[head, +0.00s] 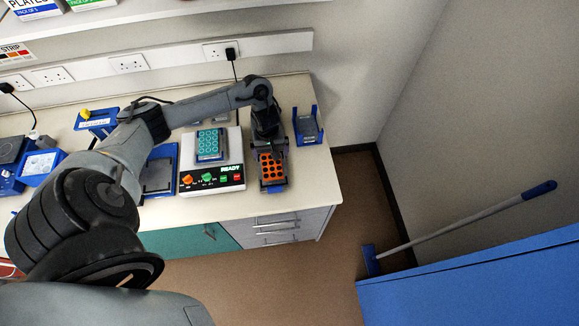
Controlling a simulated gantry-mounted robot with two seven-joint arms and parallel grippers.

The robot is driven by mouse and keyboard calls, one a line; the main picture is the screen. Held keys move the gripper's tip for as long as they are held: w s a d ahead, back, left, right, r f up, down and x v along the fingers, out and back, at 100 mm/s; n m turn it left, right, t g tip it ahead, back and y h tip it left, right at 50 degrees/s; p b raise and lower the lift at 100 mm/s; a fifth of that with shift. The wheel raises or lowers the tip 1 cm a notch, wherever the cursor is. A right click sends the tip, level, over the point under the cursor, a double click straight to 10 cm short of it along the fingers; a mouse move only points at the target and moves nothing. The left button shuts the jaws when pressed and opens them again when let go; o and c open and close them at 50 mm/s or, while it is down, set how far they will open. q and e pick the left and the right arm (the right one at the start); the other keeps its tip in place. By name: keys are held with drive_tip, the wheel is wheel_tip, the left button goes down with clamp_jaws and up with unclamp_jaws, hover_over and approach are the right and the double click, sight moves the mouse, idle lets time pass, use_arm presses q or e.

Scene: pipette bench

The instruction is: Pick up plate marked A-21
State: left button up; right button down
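An orange plate with dark round wells (271,168) is at the right part of the bench, near its front edge, with a blue edge showing below it. My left gripper (268,152) points down right at its far end. The fingertips are too small and dark to tell whether they are closed on the plate or only beside it. Another plate, teal with round wells (209,143), sits on the white instrument (229,176). No A-21 marking can be read on either plate. My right gripper is not in view.
A blue holder (308,127) stands right of my gripper, near the bench's right end. A grey pad with a blue edge (158,173) lies left of the instrument. Blue devices (42,164) stand at far left. A long-handled tool (465,228) leans at right.

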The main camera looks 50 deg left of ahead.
sight(272, 164)
use_arm(q)
wheel_tip(272, 164, down, 5)
drive_tip(key=shift+a+r+b, duration=0.1)
drive_tip(key=shift+a+b, duration=0.05)
drive_tip(key=shift+b, duration=0.15)
drive_tip(key=shift+a+f, duration=0.2)
drive_tip(key=shift+f, duration=2.65)
drive_tip(key=shift+c, duration=0.2)
drive_tip(key=c, duration=0.7)
